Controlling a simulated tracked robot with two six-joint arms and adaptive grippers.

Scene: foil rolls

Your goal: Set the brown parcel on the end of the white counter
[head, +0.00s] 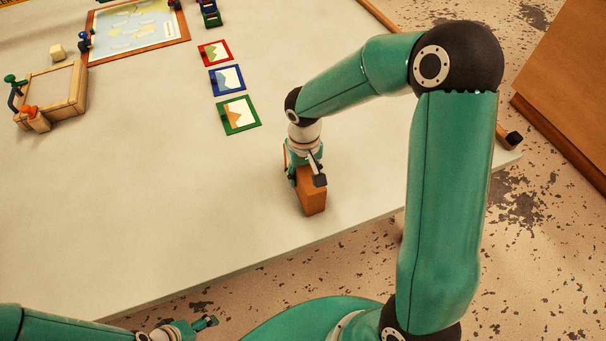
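The brown parcel (313,201) is a small upright box at the near edge of the white counter (190,200). My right gripper (306,179) points down over it, with a finger on either side of its upper part. I cannot tell whether the fingers press on it or stand slightly apart, or whether its base touches the counter. The gripper hides the parcel's top. My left gripper (205,325) is low in the head view, off the counter's near edge and away from the parcel; its fingers are too small to judge.
Red (214,53), blue (227,80) and green (238,115) framed cards lie in a row on the counter. A wooden tray (77,88) with small figures and a framed map board (185,35) stand farther left. The counter left of the parcel is clear.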

